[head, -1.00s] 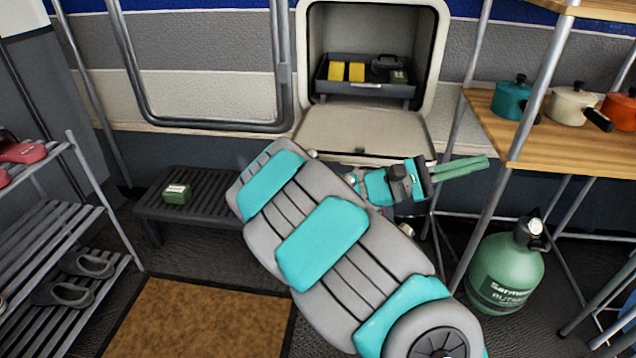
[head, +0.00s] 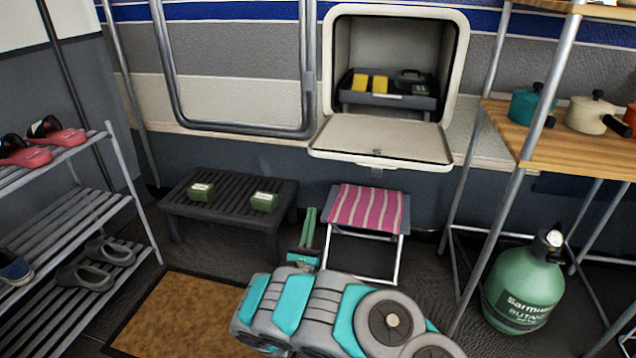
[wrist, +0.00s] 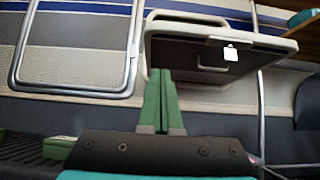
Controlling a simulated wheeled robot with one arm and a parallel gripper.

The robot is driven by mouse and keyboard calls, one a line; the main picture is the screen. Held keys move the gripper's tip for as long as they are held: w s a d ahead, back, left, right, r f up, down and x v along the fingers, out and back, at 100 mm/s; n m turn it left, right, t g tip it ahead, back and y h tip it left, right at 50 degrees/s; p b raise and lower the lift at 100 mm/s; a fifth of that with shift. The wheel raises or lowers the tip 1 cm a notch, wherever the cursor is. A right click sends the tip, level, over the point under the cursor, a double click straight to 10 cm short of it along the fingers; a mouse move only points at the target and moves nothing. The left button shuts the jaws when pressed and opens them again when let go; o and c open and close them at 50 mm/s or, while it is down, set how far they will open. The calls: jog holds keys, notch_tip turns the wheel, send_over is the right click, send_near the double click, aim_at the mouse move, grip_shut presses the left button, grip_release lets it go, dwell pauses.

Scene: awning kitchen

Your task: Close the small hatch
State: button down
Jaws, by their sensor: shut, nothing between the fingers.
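The small hatch door (head: 381,141) is hinged at its bottom edge and hangs open, folded down to about level below the square locker opening (head: 392,50). In the wrist view the door (wrist: 215,55) shows from below, with a small latch near its edge. My gripper (head: 308,220) is low in front of the wall, below and to the left of the door, and apart from it. Its green fingers point up. In the wrist view the fingers (wrist: 161,95) are together with nothing between them.
A dark tray (head: 388,98) with yellow boxes sits in the locker. A striped stool (head: 368,209) stands under the door. A slatted bench (head: 230,192) with two green boxes is left of my gripper. A shelf with pots (head: 545,135) and a gas bottle (head: 523,290) stand right.

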jog(key=s+r+b+x, duration=0.1)
jog(key=r+x, duration=0.1)
jog(key=x, duration=1)
jog(key=shift+a+r+b, duration=0.15)
jog(key=shift+r+b, duration=0.1)
jog(key=shift+b, duration=0.05)
jog(key=shift+s+r, duration=0.1)
